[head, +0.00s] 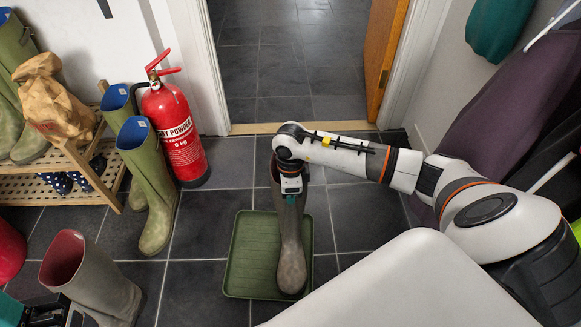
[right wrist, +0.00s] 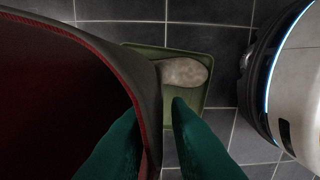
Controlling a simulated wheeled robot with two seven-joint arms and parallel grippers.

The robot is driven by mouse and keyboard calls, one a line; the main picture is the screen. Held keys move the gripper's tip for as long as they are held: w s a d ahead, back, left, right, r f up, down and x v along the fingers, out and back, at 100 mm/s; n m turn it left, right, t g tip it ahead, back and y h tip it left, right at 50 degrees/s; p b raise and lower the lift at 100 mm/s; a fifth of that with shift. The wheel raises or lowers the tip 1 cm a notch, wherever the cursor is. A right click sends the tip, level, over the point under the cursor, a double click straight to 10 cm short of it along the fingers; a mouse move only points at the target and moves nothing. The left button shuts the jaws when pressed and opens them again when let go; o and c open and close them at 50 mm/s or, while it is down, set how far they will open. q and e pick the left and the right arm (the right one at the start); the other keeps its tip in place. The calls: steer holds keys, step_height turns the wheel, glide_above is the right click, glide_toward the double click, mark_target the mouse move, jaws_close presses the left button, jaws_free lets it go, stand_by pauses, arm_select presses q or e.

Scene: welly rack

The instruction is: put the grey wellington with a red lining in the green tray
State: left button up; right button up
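A grey wellington (head: 291,250) stands upright in the green tray (head: 240,265), its toe toward me. Its dark red lining shows in the right wrist view (right wrist: 60,100). My right gripper (head: 291,187) is at the top of its shaft. In the right wrist view the teal fingers (right wrist: 156,108) lie either side of the boot's rim, with a small gap beside the right finger, so it looks open. A second grey wellington with a red lining (head: 100,285) stands on the floor at lower left. Part of my left gripper (head: 45,312) shows near it; its fingers are unclear.
A red fire extinguisher (head: 175,135) stands by the door frame. Green wellingtons with blue lining (head: 150,190) stand beside it. A wooden rack (head: 75,185) holds boots and a brown paper bag (head: 52,100) at left. Coats (head: 520,125) hang at right. Tiles around the tray are clear.

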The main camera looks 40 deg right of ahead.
steer(key=shift+o, duration=1.3)
